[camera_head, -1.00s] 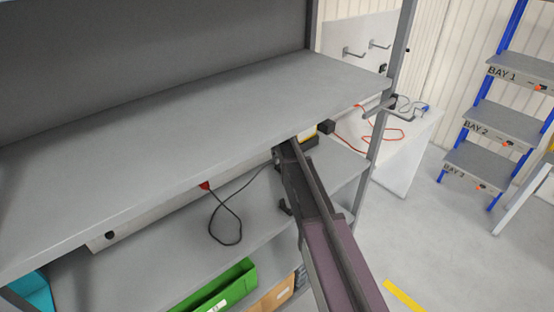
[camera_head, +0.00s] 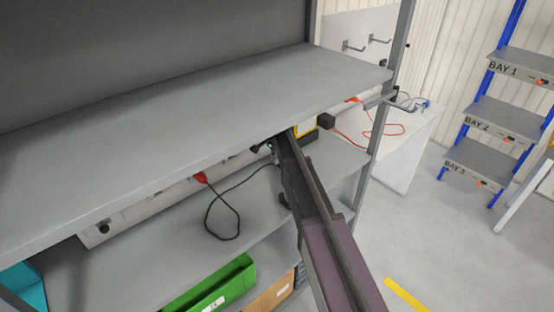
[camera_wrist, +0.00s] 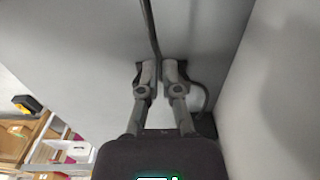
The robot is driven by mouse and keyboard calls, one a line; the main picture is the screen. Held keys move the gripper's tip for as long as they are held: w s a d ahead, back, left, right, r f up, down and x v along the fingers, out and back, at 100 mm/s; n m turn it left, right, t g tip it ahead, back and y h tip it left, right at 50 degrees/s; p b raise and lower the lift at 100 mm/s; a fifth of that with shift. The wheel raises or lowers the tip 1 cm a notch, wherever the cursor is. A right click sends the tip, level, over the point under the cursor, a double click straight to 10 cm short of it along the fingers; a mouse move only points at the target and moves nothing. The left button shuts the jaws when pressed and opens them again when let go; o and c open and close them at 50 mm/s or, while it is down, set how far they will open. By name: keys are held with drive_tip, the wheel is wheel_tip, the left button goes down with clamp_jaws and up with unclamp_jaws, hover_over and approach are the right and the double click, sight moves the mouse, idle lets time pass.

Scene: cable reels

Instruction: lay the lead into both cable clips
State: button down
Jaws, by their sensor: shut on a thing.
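The black lead (camera_head: 237,222) hangs in a loop over the lower shelf in the head view. It runs from near a red plug (camera_head: 200,177) up to my gripper (camera_head: 270,148), which is partly hidden under the upper shelf. In the wrist view my gripper (camera_wrist: 160,72) is shut with its fingertips close together on the lead (camera_wrist: 151,25), which runs up from between them. A dark loop (camera_wrist: 206,98) shows right of the fingers. I cannot make out either cable clip for certain; a small dark hook-like part beside my arm is unclear.
The upper shelf (camera_head: 200,110) overhangs the grey socket strip (camera_head: 140,215) and leaves a low gap. A yellow-and-black item (camera_head: 306,127) stands close right of my gripper. A green bin (camera_head: 215,288) sits below. A metal upright (camera_head: 378,125) stands to the right.

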drive_tip(key=shift+f+b, duration=0.45)
drive_tip(key=shift+f, duration=0.2)
drive_tip(key=c, duration=0.8)
unclamp_jaws()
drive_tip(key=shift+o, duration=0.4)
drive_tip(key=o, duration=0.6)
drive_tip(key=shift+c, duration=0.2)
drive_tip(key=shift+r, duration=0.1)
wheel_tip(320, 180, up, 8)
drive_tip(key=p, duration=0.8)
